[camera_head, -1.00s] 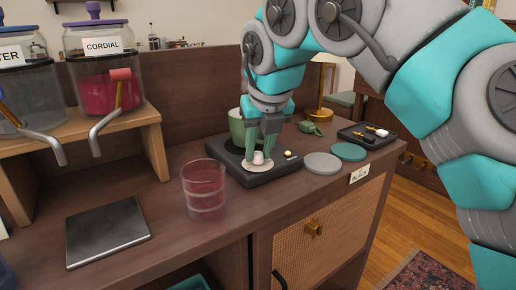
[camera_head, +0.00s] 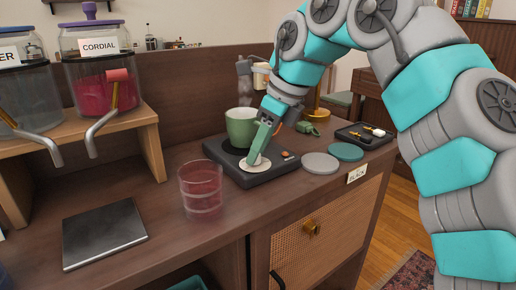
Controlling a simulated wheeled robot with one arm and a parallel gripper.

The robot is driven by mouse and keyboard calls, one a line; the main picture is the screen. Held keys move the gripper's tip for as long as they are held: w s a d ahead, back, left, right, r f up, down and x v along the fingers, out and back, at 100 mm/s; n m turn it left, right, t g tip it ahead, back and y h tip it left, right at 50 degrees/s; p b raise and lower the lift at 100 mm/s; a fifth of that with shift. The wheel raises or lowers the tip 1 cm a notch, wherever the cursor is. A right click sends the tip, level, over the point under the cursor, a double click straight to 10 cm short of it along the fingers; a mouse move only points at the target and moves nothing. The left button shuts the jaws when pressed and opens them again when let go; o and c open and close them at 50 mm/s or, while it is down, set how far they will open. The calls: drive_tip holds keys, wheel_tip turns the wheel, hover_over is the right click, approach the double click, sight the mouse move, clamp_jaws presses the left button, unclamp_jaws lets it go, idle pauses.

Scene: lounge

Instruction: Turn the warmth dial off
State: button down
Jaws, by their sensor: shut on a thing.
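The black warmer (camera_head: 272,176) stands on the wooden counter with a green mug (camera_head: 241,128) at its back. The warmth dial, a pale knob on a round white disc (camera_head: 243,171), is at its front left. My gripper (camera_head: 259,157) reaches down from above and is shut on the dial's knob. Its green fingers are turned nearly edge-on and hide most of the knob. A small indicator (camera_head: 285,154) on the warmer, right of the fingers, looks dull orange.
A glass of pink drink (camera_head: 201,187) stands close to the warmer's left. Grey (camera_head: 320,163) and teal (camera_head: 346,152) coasters and a small black tray (camera_head: 365,137) lie to the right. A dark flat slab (camera_head: 105,235) lies front left. Jars stand on a wooden riser (camera_head: 142,127).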

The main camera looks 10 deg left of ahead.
drive_tip(key=shift+n, duration=0.4)
drive_tip(key=c, duration=0.6)
unclamp_jaws()
drive_tip(key=shift+r, duration=0.1)
